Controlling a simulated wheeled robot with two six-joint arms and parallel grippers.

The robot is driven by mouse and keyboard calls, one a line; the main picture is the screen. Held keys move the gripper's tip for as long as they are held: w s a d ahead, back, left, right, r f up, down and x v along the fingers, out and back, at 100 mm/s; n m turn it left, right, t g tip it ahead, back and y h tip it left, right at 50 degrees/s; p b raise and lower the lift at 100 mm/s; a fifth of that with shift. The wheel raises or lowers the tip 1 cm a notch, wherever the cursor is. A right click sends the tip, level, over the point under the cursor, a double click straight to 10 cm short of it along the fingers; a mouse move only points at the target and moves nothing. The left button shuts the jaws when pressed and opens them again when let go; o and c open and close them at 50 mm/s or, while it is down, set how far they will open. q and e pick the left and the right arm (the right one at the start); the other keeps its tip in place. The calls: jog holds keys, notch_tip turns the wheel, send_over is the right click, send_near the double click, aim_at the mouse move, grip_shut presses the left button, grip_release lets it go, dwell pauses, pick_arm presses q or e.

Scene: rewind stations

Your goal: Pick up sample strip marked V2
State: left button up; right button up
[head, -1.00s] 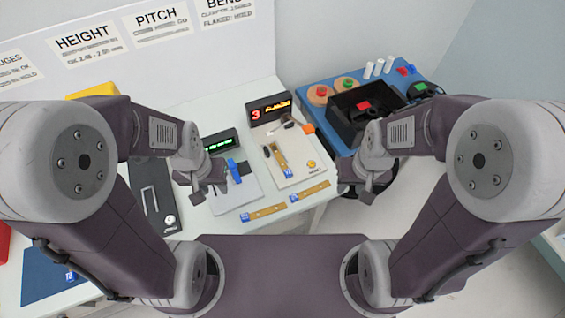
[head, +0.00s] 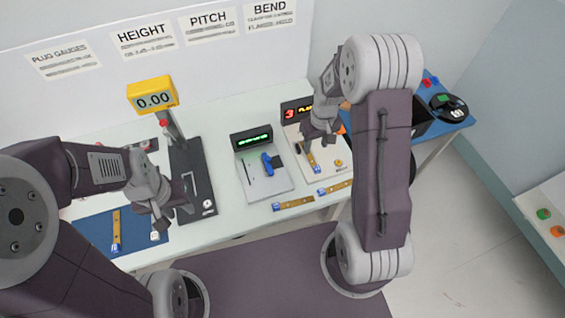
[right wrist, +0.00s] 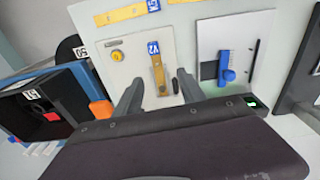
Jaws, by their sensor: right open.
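The sample strip marked V2 (right wrist: 159,75) is a brass-coloured strip with a blue label, lying on the white plate of the bend station (right wrist: 128,72) in the right wrist view. In the head view the strip (head: 309,158) is partly hidden by my right gripper (head: 316,133). My right gripper (right wrist: 160,92) is open and empty, its fingers apart on either side of the strip's near end. No contact with the strip can be made out. My left gripper (head: 178,205) looks open and empty, over the left of the table near the dark height gauge base.
Other labelled strips (head: 293,203) lie along the table's front edge, and one (head: 116,230) lies on a blue mat. The pitch station (head: 267,183) with a blue slider stands left of the bend station. A yellow display (head: 152,94) tops the height gauge. A blue bench (head: 452,120) stands right.

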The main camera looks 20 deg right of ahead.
aim_at(317, 168)
jog(key=shift+m+g, duration=0.3)
jog(key=shift+g, duration=0.2)
jog(key=f, duration=0.1)
jog(key=s+d+f+p, duration=0.1)
jog(key=f, duration=0.3)
jog(key=shift+s+d+f, duration=0.2)
jog(key=shift+s+d, duration=0.05)
jog(key=shift+s, duration=0.1)
jog(key=shift+a+f, duration=0.25)
jog(key=shift+f, duration=0.05)
jog(key=f, duration=0.1)
jog(key=f+p, duration=0.1)
jog(key=f, duration=0.3)
jog(key=shift+d+p, duration=0.25)
jog(key=shift+p, duration=0.15)
jog(key=shift+f, duration=0.15)
pick_arm(q)
notch_tip(317, 168, up, 4)
jog(key=shift+s+a+f, duration=0.1)
jog(key=shift+f, duration=0.1)
pick_arm(e)
jog(key=shift+a, duration=0.1)
jog(key=shift+c, duration=0.4)
grip_shut()
